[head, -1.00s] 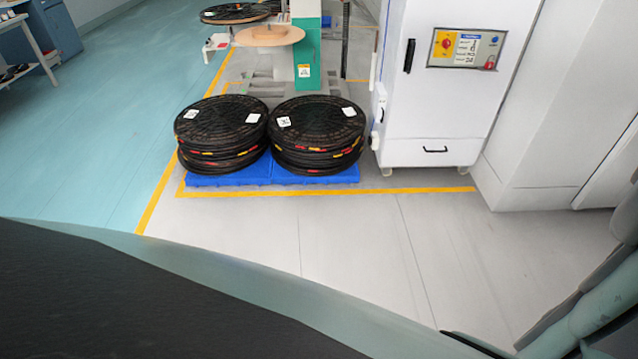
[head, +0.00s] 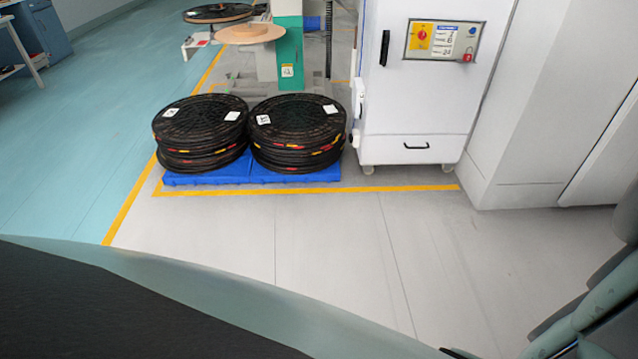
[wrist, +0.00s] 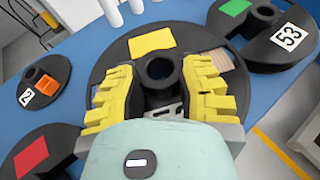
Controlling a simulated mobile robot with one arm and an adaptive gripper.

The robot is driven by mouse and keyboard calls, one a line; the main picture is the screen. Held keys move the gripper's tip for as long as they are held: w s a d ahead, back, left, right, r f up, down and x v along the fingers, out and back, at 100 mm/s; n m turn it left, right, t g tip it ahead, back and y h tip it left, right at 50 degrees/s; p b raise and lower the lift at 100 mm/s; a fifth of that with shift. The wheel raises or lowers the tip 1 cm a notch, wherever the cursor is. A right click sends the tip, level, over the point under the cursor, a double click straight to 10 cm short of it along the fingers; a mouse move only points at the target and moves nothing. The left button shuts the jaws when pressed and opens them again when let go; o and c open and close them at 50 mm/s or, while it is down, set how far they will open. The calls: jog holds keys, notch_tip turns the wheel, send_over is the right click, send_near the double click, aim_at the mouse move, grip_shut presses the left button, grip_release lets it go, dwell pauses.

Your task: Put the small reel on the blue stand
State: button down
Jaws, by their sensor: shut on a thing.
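In the wrist view, my gripper (wrist: 161,84) has its two yellow ribbed fingers on either side of the raised hub of a black reel. It is shut on this black reel (wrist: 118,66), which bears a yellow label and a tan patch. The reel's near part is hidden by my gripper. I cannot tell from its look alone whether it is the small reel. A blue surface (wrist: 85,45) lies beneath it; I cannot tell whether it is the blue stand. My gripper is out of the head view.
Other black reels lie around: one with a "53" card (wrist: 262,52), one with a "2" card (wrist: 58,70), one with a red label (wrist: 50,140). Two black reel stacks (head: 200,120) (head: 297,118) stand on blue pallets (head: 210,177), left of a white cabinet (head: 412,100). The grey floor in front is clear.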

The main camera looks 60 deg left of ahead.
jog(key=shift+w+d+f, duration=0.1)
jog(key=shift+w+d, duration=0.2)
jog(key=shift+w, duration=0.15)
jog(key=f+b, duration=0.3)
jog(key=b, duration=0.1)
jog(key=shift+s+a+f+b, duration=0.2)
jog(key=shift+f+b, duration=0.1)
jog(key=shift+f, duration=0.1)
jog(key=shift+r, duration=0.2)
jog(key=shift+w, duration=0.1)
jog(key=c, duration=0.7)
grip_release()
jog(key=shift+f, duration=0.15)
jog(key=shift+a+r, duration=0.25)
jog(key=v, duration=1.1)
jog(key=shift+a+p, duration=0.2)
jog(key=shift+p, duration=0.1)
